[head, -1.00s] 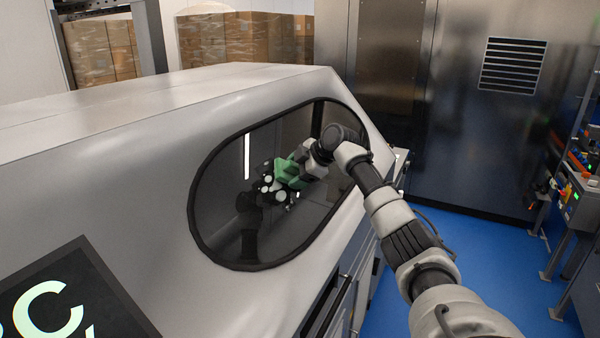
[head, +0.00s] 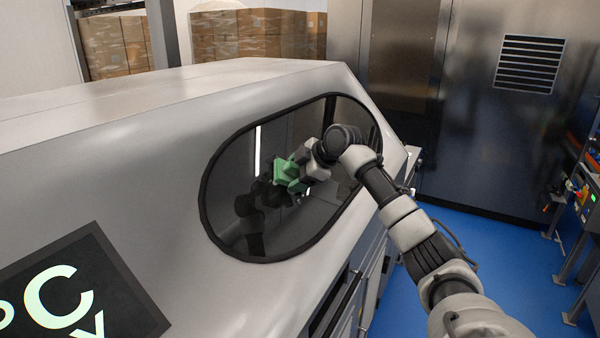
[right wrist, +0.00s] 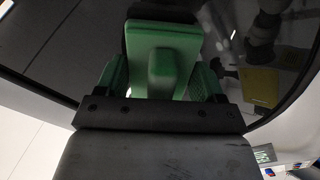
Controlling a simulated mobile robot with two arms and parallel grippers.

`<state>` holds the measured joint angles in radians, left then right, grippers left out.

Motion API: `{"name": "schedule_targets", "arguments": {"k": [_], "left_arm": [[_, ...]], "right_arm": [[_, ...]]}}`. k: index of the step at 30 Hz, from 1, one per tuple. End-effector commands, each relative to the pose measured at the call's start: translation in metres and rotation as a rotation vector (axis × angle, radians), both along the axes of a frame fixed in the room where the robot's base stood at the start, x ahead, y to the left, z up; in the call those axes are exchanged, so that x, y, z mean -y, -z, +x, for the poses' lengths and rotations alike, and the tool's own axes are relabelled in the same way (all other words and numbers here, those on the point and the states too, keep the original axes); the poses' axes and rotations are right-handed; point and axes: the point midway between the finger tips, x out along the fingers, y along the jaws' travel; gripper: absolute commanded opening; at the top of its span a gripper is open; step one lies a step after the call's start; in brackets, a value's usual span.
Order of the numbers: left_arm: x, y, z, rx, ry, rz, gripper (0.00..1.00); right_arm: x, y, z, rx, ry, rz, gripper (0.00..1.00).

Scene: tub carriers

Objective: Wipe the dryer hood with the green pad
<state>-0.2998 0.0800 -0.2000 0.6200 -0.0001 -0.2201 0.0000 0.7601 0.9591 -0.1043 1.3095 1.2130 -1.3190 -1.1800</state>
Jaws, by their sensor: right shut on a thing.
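The dryer hood (head: 150,135) is a large pale grey casing with a dark, black-rimmed oval window (head: 232,200). My right gripper (head: 290,174) is in front of this window, shut on the green pad (head: 283,172). In the right wrist view the pad (right wrist: 165,35) shows as a flat green plate with a raised block grip between the two green fingers of the gripper (right wrist: 162,76). The pad faces the dark glass; I cannot tell whether it touches it. A dark reflection of the arm shows in the glass. My left gripper is out of view.
A dark sign with pale letters (head: 75,290) is on the hood at lower left. Stacked cartons (head: 260,35) stand behind the hood. A steel cabinet with a vent (head: 530,62) stands at the back right. Blue floor (head: 490,260) lies open right of my arm.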

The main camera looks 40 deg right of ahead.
Motion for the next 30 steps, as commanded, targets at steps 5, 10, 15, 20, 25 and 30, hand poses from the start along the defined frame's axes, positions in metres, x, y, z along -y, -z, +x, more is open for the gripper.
{"name": "schedule_targets", "arguments": {"k": [5,10,15,20,25,30], "left_arm": [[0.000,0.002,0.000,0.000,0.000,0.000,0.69],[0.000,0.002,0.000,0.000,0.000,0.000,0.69],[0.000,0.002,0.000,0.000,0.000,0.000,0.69],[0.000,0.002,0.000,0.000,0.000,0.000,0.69],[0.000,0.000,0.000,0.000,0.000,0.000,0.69],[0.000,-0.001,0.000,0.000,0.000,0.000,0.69]], "right_arm": [[-0.017,0.001,-0.005,-0.001,-0.004,-0.002,0.50],[-0.026,0.001,-0.008,-0.001,-0.001,-0.002,0.50],[-0.031,0.001,-0.009,0.000,-0.003,-0.002,0.50],[-0.044,0.001,-0.012,-0.002,-0.003,-0.002,0.50],[-0.057,0.002,-0.016,-0.001,-0.003,-0.002,0.50],[-0.062,0.001,-0.017,-0.001,-0.002,0.000,0.50]]}}
